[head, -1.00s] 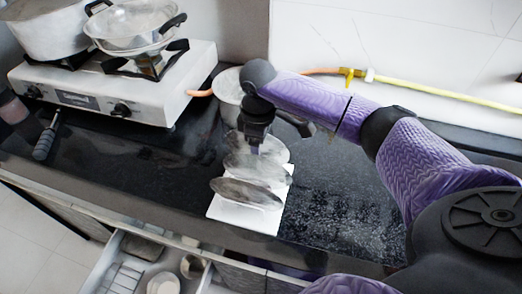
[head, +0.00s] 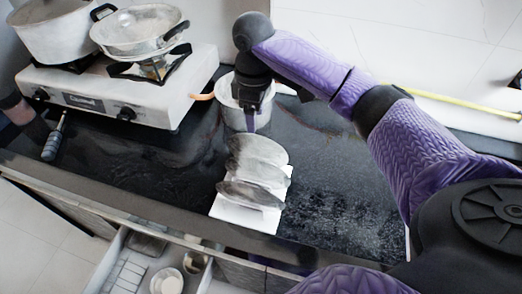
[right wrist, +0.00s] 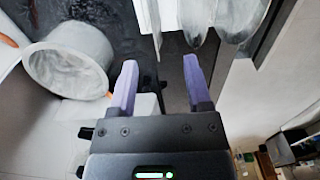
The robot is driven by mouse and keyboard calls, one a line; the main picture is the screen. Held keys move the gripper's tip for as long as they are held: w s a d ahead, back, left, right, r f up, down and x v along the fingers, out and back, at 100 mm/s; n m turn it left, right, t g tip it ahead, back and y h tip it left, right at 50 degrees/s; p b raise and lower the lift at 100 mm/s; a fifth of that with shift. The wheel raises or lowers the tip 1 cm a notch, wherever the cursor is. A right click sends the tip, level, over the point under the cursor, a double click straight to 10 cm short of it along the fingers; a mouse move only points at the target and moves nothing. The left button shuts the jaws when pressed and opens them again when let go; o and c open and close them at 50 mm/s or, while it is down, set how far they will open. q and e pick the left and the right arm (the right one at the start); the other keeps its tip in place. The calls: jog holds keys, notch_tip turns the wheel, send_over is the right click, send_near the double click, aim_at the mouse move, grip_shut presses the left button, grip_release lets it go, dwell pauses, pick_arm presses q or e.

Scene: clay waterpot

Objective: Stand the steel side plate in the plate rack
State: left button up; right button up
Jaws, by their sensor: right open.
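Three greyish metal plates stand on edge, leaning, in the white plate rack (head: 240,216) on the dark counter. They are a far plate (head: 258,147), a middle plate (head: 258,169) and a near plate (head: 250,193). I cannot tell for sure which is the steel side plate. My right gripper (head: 252,126) is open and empty, behind and above the far plate, apart from it. In the right wrist view its fingers (right wrist: 160,66) have nothing between them, and plate edges (right wrist: 196,22) show beyond them at the top.
A light metal pot (head: 232,112) stands just behind the rack, close to my right gripper; it also shows in the wrist view (right wrist: 72,60). A white gas stove (head: 120,100) with a pot and a pan is at left. An open drawer (head: 120,275) lies below the counter's front edge.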

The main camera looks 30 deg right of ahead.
jog(key=p, duration=0.3)
send_near(256, 168)
jog(key=w+d, duration=0.1)
jog(key=shift+s+a+f, duration=0.15)
jog(key=shift+s, duration=0.35)
jog(key=f+b, duration=0.1)
jog(key=f, duration=0.2)
jog(key=f+b, duration=0.1)
jog(key=f, duration=0.2)
jog(key=w+f+b, duration=0.1)
jog(key=f+b, duration=0.1)
jog(key=f, duration=0.1)
jog(key=shift+a+f, duration=0.15)
jog(key=shift+f, duration=0.2)
jog(key=shift+s+f, duration=0.1)
jog(key=shift+f, duration=0.1)
jog(key=shift+r, duration=0.15)
jog(key=shift+c, duration=0.3)
grip_shut()
jog(key=shift+s, duration=0.15)
